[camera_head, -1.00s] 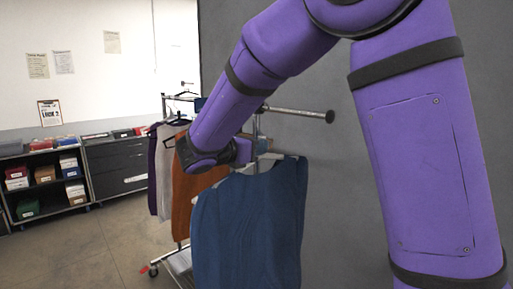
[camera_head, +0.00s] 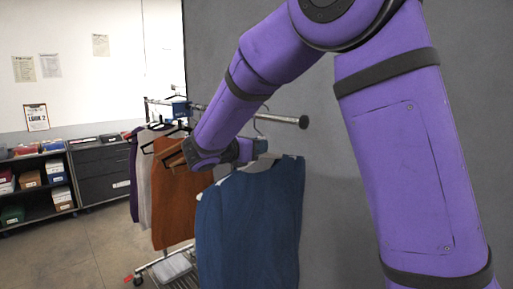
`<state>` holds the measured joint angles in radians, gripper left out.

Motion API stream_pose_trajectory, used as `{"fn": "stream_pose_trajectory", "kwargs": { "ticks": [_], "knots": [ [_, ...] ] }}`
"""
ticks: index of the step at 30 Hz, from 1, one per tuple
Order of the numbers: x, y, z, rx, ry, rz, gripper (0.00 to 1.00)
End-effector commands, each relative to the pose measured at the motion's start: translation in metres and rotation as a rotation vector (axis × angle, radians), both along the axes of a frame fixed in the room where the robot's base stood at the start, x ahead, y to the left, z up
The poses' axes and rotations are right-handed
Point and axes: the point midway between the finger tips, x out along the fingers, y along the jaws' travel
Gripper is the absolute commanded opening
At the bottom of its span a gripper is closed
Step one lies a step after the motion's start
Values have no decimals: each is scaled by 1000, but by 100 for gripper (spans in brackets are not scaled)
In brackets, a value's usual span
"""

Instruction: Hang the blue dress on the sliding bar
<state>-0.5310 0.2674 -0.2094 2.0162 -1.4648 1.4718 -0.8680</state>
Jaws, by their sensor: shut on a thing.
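The blue dress (camera_head: 249,228) hangs upright from a hanger at the picture's centre. My gripper (camera_head: 261,148) is shut on the hanger, just above the dress's shoulders; its fingers are small and partly hidden. The hanger's thin hook (camera_head: 258,119) rises above my gripper close to the bar (camera_head: 284,119). I cannot tell whether the hook is over the bar or only in front of it. The metal bar has a dark end cap at the right. My forearm hides its middle.
The rack holds an orange garment (camera_head: 181,205), a pale garment (camera_head: 147,170) and empty dark hangers (camera_head: 165,137) left of the dress. Its wheeled base carries white items (camera_head: 172,268). A grey wall (camera_head: 350,220) stands behind. Shelves (camera_head: 40,182) stand far left; the floor before them is clear.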

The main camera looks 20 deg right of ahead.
Motion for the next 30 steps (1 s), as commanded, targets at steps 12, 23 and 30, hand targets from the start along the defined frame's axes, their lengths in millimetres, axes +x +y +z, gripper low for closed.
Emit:
{"fn": "stream_pose_trajectory", "kwargs": {
  "ticks": [12,23,30],
  "knots": [
    [2,-1,1,-1,0,0,0],
    [2,-1,3,-1,0,1,0],
    [4,-7,3,-2,-1,0,0]
  ]
}}
